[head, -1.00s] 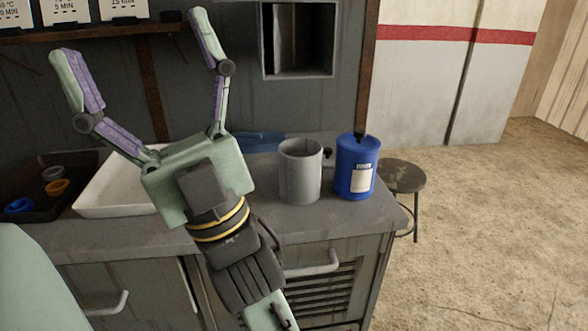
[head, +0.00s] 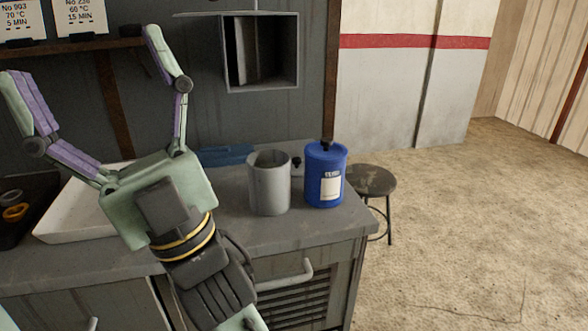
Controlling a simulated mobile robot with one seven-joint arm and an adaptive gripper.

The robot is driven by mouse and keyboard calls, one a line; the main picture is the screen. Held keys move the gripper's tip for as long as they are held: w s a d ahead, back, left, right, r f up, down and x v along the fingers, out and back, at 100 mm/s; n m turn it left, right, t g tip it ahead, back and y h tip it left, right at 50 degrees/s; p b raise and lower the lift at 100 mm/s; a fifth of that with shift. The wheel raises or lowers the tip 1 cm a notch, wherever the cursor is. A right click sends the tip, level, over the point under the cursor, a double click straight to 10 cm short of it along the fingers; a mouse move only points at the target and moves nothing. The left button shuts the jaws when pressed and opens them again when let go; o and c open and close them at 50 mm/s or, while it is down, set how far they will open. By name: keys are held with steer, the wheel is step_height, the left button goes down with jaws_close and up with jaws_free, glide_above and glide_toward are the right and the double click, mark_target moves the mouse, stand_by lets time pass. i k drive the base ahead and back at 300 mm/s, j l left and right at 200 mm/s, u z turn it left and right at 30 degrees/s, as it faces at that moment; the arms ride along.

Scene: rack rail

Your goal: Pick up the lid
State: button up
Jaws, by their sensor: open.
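My gripper (head: 85,58) is open and empty, its two fingers spread wide and pointing up above the left part of the counter. A grey cylindrical canister (head: 270,188) stands open-topped on the counter, to the right of my gripper. A blue canister (head: 325,180) with a pale label stands beside it, its top covered by a blue lid with a black knob (head: 326,146). Another small black knob (head: 296,162) shows between the two canisters. What it belongs to is mostly hidden, so I cannot tell whether it is a separate lid.
A white tray (head: 60,222) lies on the counter behind my gripper. A dark tray with small coloured rings (head: 15,212) is at the far left. A flat blue object (head: 225,155) lies by the wall. A wall box (head: 262,88) hangs above. A stool (head: 371,180) stands right of the counter.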

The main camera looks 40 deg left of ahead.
mark_target(296, 164)
steer(key=u, duration=0.3)
steer(key=i+l+u, duration=0.15)
steer(key=u, duration=0.15)
steer(key=i+l+u, duration=0.1)
steer(key=l+u, duration=0.2)
steer(key=i+l+u, duration=0.1)
steer(key=l+u, duration=0.25)
steer(key=i+l+u, duration=0.15)
steer(key=l, duration=0.4)
steer(key=l+u, duration=0.1)
steer(key=l, duration=0.45)
steer(key=i+l, duration=0.1)
steer(key=l, duration=1.1)
steer(key=i+j, duration=0.4)
